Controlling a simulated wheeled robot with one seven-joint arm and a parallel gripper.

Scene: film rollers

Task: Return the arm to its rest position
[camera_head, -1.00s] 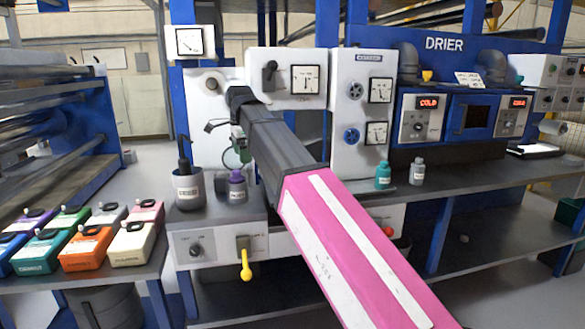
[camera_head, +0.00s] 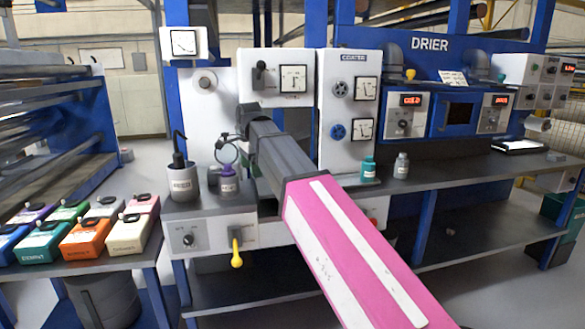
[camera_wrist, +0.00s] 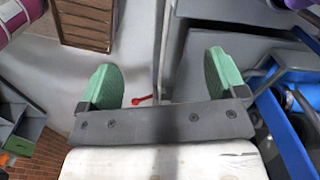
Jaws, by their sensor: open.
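My arm reaches from the lower right of the head view toward the machine, with a pink-and-white link and a dark forearm. My gripper's fingers are not clear in that view, hidden behind or beyond the forearm. In the wrist view my gripper (camera_wrist: 163,82) shows two green finger pads wide apart, with nothing between them. A grey floor and a small red piece (camera_wrist: 141,99) lie beyond the gap.
Several coloured boxes (camera_head: 86,237) sit at left.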

